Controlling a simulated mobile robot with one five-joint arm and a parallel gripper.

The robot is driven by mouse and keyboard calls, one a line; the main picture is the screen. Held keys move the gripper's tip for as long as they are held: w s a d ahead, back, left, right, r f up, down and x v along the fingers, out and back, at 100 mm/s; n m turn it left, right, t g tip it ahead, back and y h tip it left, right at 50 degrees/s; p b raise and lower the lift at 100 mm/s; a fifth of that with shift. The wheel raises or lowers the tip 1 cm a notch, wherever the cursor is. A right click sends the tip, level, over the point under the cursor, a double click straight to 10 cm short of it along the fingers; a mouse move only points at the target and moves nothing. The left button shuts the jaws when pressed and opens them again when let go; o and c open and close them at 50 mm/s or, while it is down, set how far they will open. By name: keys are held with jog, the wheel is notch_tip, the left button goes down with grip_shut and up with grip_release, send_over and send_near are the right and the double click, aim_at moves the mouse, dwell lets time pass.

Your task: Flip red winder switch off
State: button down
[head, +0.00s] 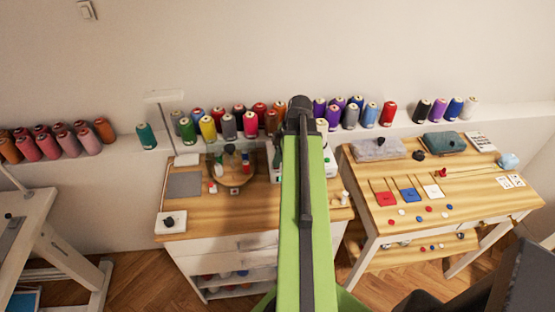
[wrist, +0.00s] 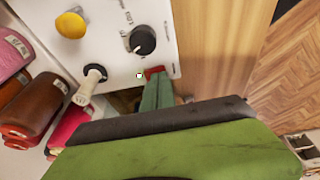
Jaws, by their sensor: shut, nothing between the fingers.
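The winder is a white panel (wrist: 118,25) at the upper left of the wrist view. A small red switch (wrist: 153,71) sits at its lower edge, partly hidden by my gripper. My gripper (wrist: 156,82) shows as two green fingers shut together, empty, with the tips right at the red switch. I cannot tell whether they touch it or which way the switch is set. In the head view my raised green arm hides the gripper and most of the winder; a white part of it (head: 333,162) shows right of the arm.
The panel also carries a yellow button (wrist: 71,25), a black knob (wrist: 142,40) and a white peg (wrist: 89,86). Thread spools (wrist: 36,97) stand close at the left. Bare wooden tabletop (wrist: 215,45) lies right of the winder. A second table (head: 470,195) stands at the right.

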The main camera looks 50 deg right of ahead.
jog(key=shift+r, duration=0.15)
jog(key=r+p, duration=0.4)
jog(key=shift+s+a+r+p, duration=0.1)
jog(key=shift+a+r+p, duration=0.2)
jog(key=shift+p, duration=0.1)
jog(key=p+v, duration=0.8)
jog(key=v, duration=0.1)
jog(key=shift+d+p, duration=0.25)
jog(key=shift+p, duration=0.1)
jog(key=shift+s, duration=0.15)
jog(key=shift+w+d+r, duration=0.15)
jog(key=shift+w+d, duration=0.2)
jog(key=shift+d, duration=0.25)
